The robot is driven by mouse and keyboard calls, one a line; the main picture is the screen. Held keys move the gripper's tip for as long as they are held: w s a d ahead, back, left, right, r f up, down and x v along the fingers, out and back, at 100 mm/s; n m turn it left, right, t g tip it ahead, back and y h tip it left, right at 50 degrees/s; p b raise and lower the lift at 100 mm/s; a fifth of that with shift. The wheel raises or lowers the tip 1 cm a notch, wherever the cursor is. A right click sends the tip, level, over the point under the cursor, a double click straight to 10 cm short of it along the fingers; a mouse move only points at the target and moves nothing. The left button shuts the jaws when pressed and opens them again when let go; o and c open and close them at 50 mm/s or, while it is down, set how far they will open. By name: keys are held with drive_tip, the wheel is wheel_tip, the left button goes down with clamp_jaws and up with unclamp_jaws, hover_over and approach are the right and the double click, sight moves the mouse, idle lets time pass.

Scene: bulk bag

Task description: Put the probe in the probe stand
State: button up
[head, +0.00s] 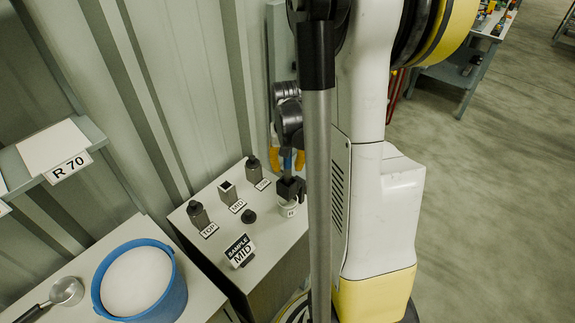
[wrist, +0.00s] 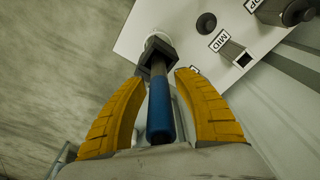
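The probe has a blue handle (wrist: 160,110), which also shows in the head view (head: 287,163), and a dark shaft below it. My gripper (wrist: 160,76), also in the head view (head: 287,160), has its yellow fingers on both sides of the handle. Narrow gaps show between fingers and handle, so it looks open around it. The probe stands upright, its lower end at a dark block (head: 291,188) above a small white cup (head: 287,209). The cup also shows in the wrist view (wrist: 158,40). I cannot tell whether block or cup is the stand; the tip is hidden.
On the white table, TOP (head: 198,215) and LOW (head: 252,171) containers are capped. The MID container (head: 228,194) is open, with a dark cap (head: 248,216) nearby. A SAMPLE MID sign (head: 240,251) stands in front. A blue tub (head: 178,292) and scoop (head: 66,291) are left.

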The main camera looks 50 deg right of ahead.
drive_tip(key=shift+r, duration=0.1)
drive_tip(key=r+p, duration=0.1)
drive_tip(key=r, duration=0.3)
drive_tip(key=r+p, duration=0.1)
drive_tip(key=r, duration=0.3)
drive_tip(key=s+a+r+p, duration=0.1)
drive_tip(key=r, duration=0.3)
drive_tip(key=shift+s+r+p, duration=0.1)
drive_tip(key=shift+p, duration=0.2)
drive_tip(key=s+a+r+n+t, duration=0.1)
drive_tip(key=a+r+n+t, duration=0.1)
drive_tip(key=a, duration=0.6)
drive_tip(key=s+a+r+n+t, duration=0.2)
drive_tip(key=a+n, duration=0.1)
drive_tip(key=a, duration=0.5)
drive_tip(key=s+a+r+n+t+y, duration=0.1)
drive_tip(key=a+r+n+t, duration=0.1)
drive_tip(key=a, duration=0.6)
drive_tip(key=shift+s+a+r+n, duration=0.35)
drive_tip(key=shift+a+r+n, duration=0.05)
drive_tip(key=shift+n, duration=0.1)
drive_tip(key=shift+d, duration=0.1)
